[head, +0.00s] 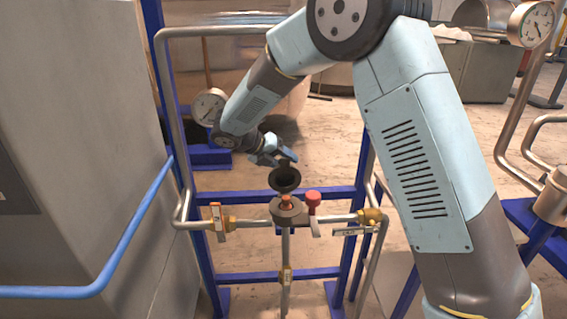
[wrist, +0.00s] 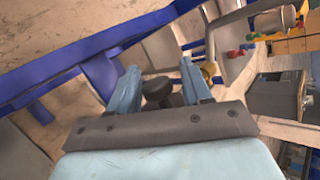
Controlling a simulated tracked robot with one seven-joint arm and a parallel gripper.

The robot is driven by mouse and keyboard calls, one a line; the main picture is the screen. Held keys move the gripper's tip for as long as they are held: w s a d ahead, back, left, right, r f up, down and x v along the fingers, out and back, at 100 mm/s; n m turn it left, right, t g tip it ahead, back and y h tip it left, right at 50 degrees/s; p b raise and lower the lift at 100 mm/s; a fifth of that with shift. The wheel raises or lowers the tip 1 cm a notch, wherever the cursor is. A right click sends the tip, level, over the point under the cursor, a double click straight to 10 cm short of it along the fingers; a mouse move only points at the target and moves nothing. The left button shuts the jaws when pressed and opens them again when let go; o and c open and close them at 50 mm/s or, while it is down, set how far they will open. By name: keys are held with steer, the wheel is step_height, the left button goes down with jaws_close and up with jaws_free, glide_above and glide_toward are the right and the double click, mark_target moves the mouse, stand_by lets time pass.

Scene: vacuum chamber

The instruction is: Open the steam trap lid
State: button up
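The steam trap (head: 287,212) sits in the middle of the horizontal pipe in the head view, with a copper-coloured part showing at its top. Its dark round lid (head: 285,180) stands above the body, tilted, with a hollow-looking face towards the head camera. My gripper (head: 276,158) is just above and behind the lid, pointing down at it. In the wrist view, the lid's dark knob (wrist: 157,91) shows between the two blue fingers, with gaps seen beside it. The fingers look apart. Whether one touches the knob is not clear.
A red knob (head: 313,199) stands right beside the trap. Valves with brass bodies sit on the pipe left (head: 228,223) and right (head: 370,216). Blue frame posts (head: 203,235) and a pressure gauge (head: 208,107) are close by. A grey cabinet (head: 75,120) fills the left.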

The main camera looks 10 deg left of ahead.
steer(key=shift+o, duration=0.3)
steer(key=shift+s+f, duration=0.1)
steer(key=shift+a, duration=0.15)
steer(key=v, duration=0.7)
steer(key=shift+s, duration=0.1)
steer(key=shift+c, duration=0.2)
